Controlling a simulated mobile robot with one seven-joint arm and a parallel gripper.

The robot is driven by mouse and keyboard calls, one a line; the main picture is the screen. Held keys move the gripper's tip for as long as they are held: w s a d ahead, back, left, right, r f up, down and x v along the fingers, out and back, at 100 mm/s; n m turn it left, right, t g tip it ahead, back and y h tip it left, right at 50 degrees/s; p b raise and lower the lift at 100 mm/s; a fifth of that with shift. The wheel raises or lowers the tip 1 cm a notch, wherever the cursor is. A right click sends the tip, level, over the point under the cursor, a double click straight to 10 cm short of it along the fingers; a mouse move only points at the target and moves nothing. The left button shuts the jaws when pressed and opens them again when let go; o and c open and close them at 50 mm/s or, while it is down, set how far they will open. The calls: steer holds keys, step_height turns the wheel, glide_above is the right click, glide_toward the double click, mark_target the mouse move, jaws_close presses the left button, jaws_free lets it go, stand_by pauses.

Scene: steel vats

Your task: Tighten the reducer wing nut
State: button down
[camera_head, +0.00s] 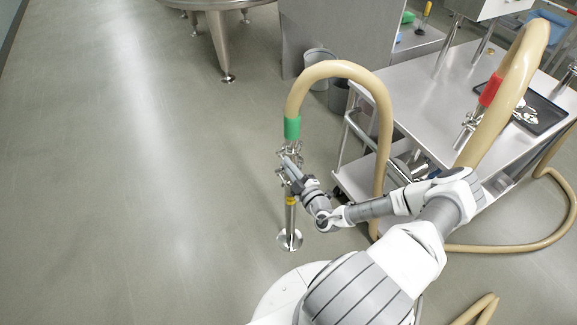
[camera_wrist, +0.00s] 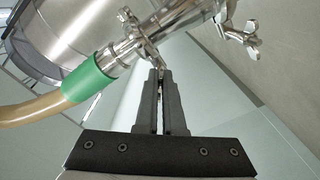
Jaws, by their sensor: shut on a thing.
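A steel pipe fitting (camera_head: 291,152) stands upright below a hose with a green cuff (camera_head: 292,128). In the wrist view, the fitting (camera_wrist: 184,16) runs from the green cuff (camera_wrist: 88,80) towards the upper right. A clamp (camera_wrist: 138,34) closes round its joint near the cuff. My gripper (camera_wrist: 160,74) is shut on a small metal part beside this clamp, which looks like the reducer wing nut; the fingertips mostly hide it. A second wing nut (camera_wrist: 247,38) sticks out from a joint farther right. In the head view, my gripper (camera_head: 288,165) is at the fitting's upper part.
The beige hose (camera_head: 340,70) arches from the fitting down beside the steel cart (camera_head: 430,85). A second hose with a red cuff (camera_head: 490,90) and a black tray (camera_head: 540,112) are at the right. The floor to the left is clear.

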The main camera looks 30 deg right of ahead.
steer(key=m, duration=0.3)
steer(key=shift+m+b, duration=0.35)
steer(key=shift+m, duration=0.05)
steer(key=m+b, duration=0.1)
steer(key=m, duration=0.3)
steer(key=shift+m, duration=0.3)
steer(key=m, duration=0.3)
steer(key=shift+m+b, duration=0.3)
steer(key=shift+b, duration=0.1)
steer(key=m+b, duration=0.1)
steer(key=m, duration=0.2)
steer(key=shift+f+m, duration=0.1)
steer(key=shift+m, duration=0.2)
steer(key=m+b, duration=0.2)
steer(key=shift+f+m, duration=0.15)
steer(key=shift+m, duration=0.25)
steer(key=m+b, duration=0.3)
steer(key=b, duration=0.1)
steer(key=shift+m, duration=0.4)
steer(key=m+b, duration=0.4)
steer(key=b, duration=0.1)
steer(key=shift+m+b, duration=0.4)
steer(key=m+b, duration=0.2)
steer(key=shift+b, duration=0.3)
steer(key=shift+r, duration=0.25)
